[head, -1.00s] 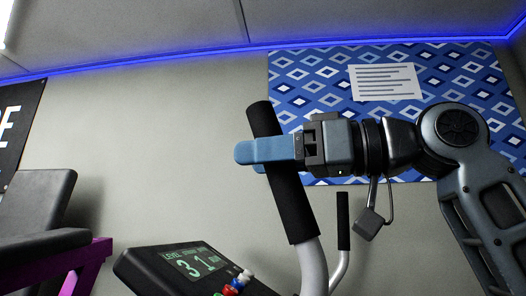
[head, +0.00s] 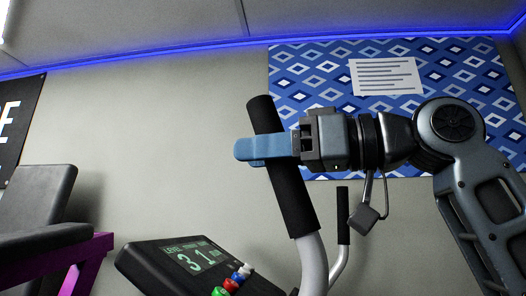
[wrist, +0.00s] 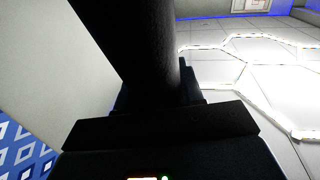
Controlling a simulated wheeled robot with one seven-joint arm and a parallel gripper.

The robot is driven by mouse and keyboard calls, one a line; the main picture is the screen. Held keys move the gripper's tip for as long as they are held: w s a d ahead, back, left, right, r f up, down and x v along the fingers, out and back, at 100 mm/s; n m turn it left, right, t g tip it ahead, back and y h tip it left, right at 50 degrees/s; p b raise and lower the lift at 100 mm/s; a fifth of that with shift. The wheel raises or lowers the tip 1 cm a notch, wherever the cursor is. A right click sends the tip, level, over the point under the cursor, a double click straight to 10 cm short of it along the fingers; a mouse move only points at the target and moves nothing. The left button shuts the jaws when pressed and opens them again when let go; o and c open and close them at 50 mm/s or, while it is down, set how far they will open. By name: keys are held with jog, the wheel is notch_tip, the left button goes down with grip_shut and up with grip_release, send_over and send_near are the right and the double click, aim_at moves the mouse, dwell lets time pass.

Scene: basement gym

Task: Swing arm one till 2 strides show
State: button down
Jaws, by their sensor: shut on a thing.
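A moving arm of the exercise machine (head: 291,197) has a black foam grip on a pale metal tube and leans up to the left. My gripper (head: 250,153) has blue fingers shut around the upper part of this grip. In the wrist view the dark grip (wrist: 135,45) fills the space between the fingers. A second, thinner arm with a black grip (head: 343,215) stands behind to the right. The console (head: 150,265) is at the bottom. Its green screen (head: 197,256) reads "LEVEL" beside a blurred label, with digits 3 and 1.
Red, blue, green and white buttons (head: 233,282) sit on the console's edge. A padded bench (head: 38,205) with a purple frame stands at left. A patterned blue panel with a white sheet (head: 385,76) hangs on the wall behind.

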jog(key=d+f+y+b, duration=0.2)
jog(key=d+b, duration=0.3)
jog(key=d, duration=0.6)
jog(key=d+f+m+t+y+b, duration=0.1)
jog(key=d+f+y+b, duration=0.2)
jog(key=d, duration=0.8)
jog(key=f+b, duration=0.1)
jog(key=b, duration=0.1)
jog(key=shift+s+d+f+t+b, duration=0.15)
jog(key=shift+s+f+t+b, duration=0.15)
jog(key=shift+s, duration=0.1)
jog(key=c, duration=0.8)
grip_release()
jog(key=b+v, duration=0.1)
jog(key=v, duration=0.6)
jog(key=shift+d, duration=0.35)
jog(key=shift+f, duration=0.1)
jog(key=shift+s, duration=0.15)
